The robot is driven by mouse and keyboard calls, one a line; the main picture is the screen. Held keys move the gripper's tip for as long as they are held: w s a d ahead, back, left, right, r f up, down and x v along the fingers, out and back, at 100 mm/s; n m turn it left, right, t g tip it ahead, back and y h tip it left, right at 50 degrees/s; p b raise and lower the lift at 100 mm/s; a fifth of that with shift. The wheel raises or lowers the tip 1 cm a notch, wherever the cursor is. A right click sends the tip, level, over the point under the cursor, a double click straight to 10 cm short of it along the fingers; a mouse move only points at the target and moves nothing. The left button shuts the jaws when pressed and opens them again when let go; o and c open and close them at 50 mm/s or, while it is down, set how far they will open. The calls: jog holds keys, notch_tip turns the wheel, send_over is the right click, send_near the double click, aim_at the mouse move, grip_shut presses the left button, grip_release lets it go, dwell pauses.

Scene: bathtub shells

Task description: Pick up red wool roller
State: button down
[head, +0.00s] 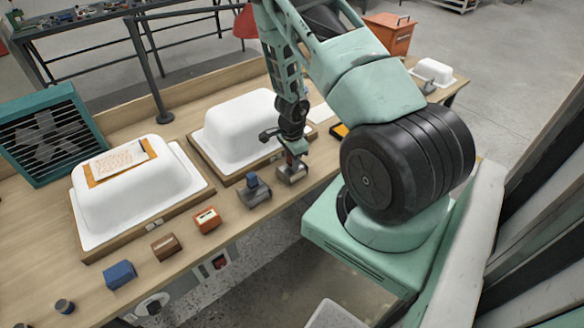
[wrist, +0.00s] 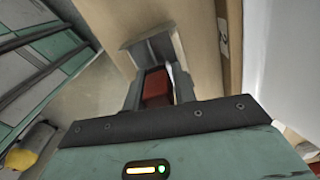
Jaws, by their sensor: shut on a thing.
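The red wool roller (wrist: 157,88) shows in the wrist view as a dark red block between the two fingers of my gripper (wrist: 159,92), which is shut on it. A grey metal holder (wrist: 148,50) lies just beyond the fingertips. In the head view my gripper (head: 291,163) points down at the table's front edge, right over the grey holder (head: 293,175). Only a small bit of red shows there, and the fingers hide most of the roller. I cannot tell whether the roller touches the holder.
Two white tub shells (head: 135,190) (head: 243,130) sit on wooden boards behind the row. Along the front edge stand a blue piece in a grey holder (head: 254,190), an orange block (head: 207,220), a brown block (head: 166,246), a blue block (head: 120,275) and a dark cylinder (head: 65,306).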

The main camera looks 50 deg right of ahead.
notch_tip(320, 180, up, 10)
jog(key=shift+r, duration=0.1)
jog(key=c, duration=1.7)
grip_release()
jog(key=shift+c, duration=1.5)
